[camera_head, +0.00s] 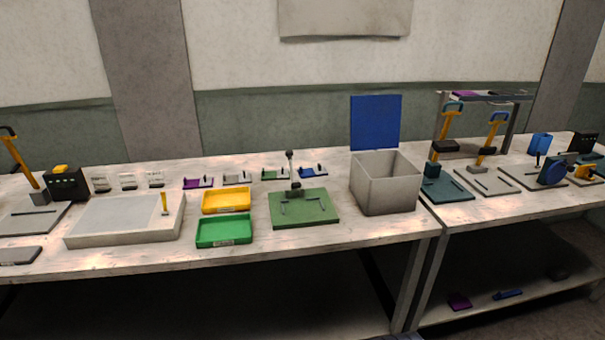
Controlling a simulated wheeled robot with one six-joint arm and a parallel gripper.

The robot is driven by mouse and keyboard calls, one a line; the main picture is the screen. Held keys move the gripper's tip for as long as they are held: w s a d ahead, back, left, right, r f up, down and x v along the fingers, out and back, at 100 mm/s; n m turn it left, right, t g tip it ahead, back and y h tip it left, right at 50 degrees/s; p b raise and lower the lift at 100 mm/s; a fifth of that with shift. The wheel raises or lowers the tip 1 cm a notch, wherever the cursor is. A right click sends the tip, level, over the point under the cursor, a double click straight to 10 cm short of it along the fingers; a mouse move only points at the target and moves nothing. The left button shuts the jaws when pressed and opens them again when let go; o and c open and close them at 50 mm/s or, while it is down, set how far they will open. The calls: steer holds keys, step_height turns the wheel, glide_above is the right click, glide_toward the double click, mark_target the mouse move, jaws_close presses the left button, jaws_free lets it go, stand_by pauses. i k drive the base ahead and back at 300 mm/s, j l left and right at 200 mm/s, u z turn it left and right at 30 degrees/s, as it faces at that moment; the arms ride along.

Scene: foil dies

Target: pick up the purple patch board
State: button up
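Several purple things show, and I cannot tell for sure which is the patch board. A small flat purple board (198,183) with a dark upright part lies at the back of the left table, first in a row of similar boards. A flat purple piece (465,94) lies on top of the raised rack at the right. Another purple piece (458,301) lies on the lower shelf under the right table. All are too small to make out in detail. My gripper is not in view.
Yellow (226,211) and green (224,244) trays stand before the row. A white flat box (72,235) is to their left, a green fixture plate (304,222) to their right. A grey bin (385,195) with a raised blue lid (376,122) stands farther right. Yellow-handled presses stand at both ends.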

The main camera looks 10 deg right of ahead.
mark_target(190, 184)
steer(key=i+j+z, duration=0.1)
steer(key=i+j, duration=0.4)
steer(key=j, duration=0.25)
steer(key=i+j+z, duration=0.15)
steer(key=i+j, duration=0.35)
steer(key=j, duration=0.3)
steer(key=i+j+z, duration=0.15)
steer(key=j, duration=0.3)
steer(key=i, duration=0.1)
